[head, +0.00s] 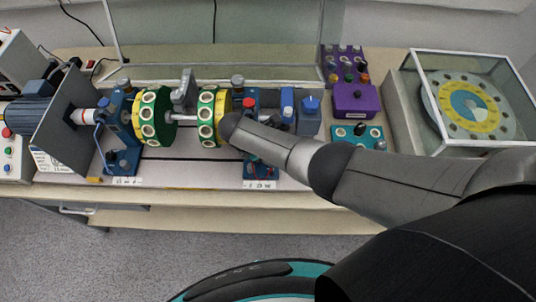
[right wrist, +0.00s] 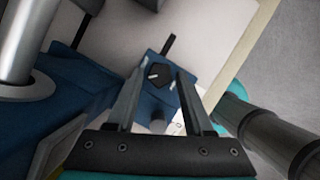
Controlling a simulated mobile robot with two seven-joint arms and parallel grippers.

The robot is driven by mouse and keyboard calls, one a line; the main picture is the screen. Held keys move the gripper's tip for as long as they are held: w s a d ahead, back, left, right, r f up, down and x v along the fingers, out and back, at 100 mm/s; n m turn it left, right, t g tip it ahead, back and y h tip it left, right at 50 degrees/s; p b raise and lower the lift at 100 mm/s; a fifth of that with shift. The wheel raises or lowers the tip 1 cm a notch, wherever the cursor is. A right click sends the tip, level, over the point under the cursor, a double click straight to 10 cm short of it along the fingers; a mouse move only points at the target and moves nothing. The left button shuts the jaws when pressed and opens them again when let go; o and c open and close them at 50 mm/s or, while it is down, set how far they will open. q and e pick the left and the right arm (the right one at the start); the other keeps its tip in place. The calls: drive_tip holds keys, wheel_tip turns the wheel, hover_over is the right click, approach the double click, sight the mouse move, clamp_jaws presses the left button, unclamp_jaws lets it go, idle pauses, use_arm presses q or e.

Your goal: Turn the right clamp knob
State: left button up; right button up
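The right blue bearing stand (head: 250,170) is at the right of the shaft rig in the head view, partly hidden by my right arm. In the right wrist view, a small dark knob (right wrist: 158,78) sits on a blue block, with a black bar behind it. I take it to be the right clamp knob. My right gripper (right wrist: 161,72) points at it with its two fingers apart, one to each side of the knob in the picture. I cannot tell whether they touch it. In the head view the fingers are hidden by my arm. My left gripper is not in view.
Green-and-yellow discs (head: 152,118) sit on the shaft, with a left blue stand (head: 122,160) and a motor (head: 45,110). Right of the rig are a purple box (head: 354,100), a teal box (head: 350,130) and a glass-covered dial (head: 470,105). The bench's front strip is mostly clear.

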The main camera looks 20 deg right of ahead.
drive_tip(key=shift+o, duration=1.2)
